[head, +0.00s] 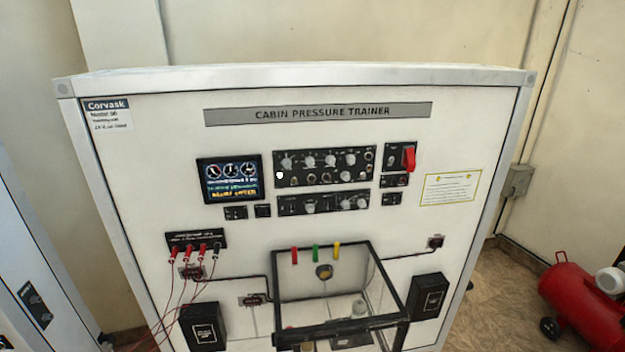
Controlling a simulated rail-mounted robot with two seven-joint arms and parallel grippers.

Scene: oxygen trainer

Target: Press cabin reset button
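The white cabin pressure trainer panel (150,150) stands upright in front of me. It carries a lit screen (232,179), with two small black modules (235,213) below it. Two black control panels with knobs, an upper one (325,167) and a lower one (323,202), sit right of the screen. A red switch cover (409,158) is on a small module at the right, with more small black modules (391,199) below. The labels are too small to read, so I cannot tell which control is the cabin reset button. Neither of my grippers is in view.
A clear box with a dark frame (383,321) juts out at the lower middle. Red leads (172,285) hang at the lower left. Black boxes (430,297) flank the clear box. A red compressor (580,305) stands on the floor at right.

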